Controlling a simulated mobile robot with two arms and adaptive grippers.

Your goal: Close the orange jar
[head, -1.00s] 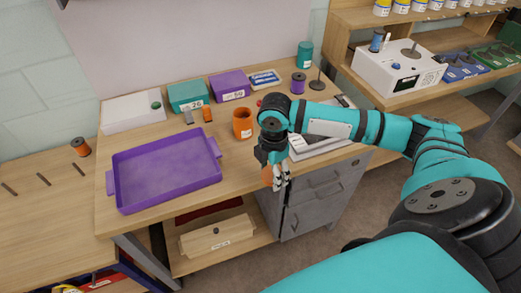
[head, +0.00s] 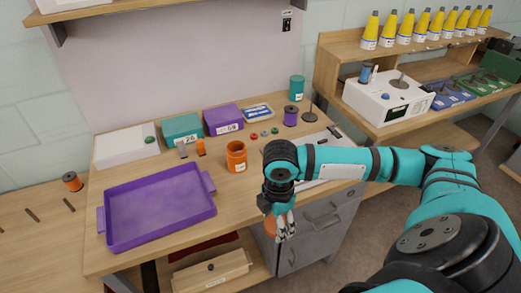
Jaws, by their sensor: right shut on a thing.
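The orange jar (head: 236,158) stands upright on the table with its mouth open at the top and a white label on its front. My right gripper (head: 282,235) is to the right of the jar, at the table's front edge and pointing down. It is shut on an orange round piece (head: 270,225) that looks like the jar's lid, partly hidden by the fingers. My left gripper does not show.
A purple tray (head: 108,240) lies left of the jar. Behind are a teal box (head: 181,128), a purple box (head: 222,119), a purple spool (head: 291,116) and a teal jar (head: 297,88). Small coloured pieces (head: 264,134) lie behind the jar. Grey drawers (head: 318,235) stand below the table.

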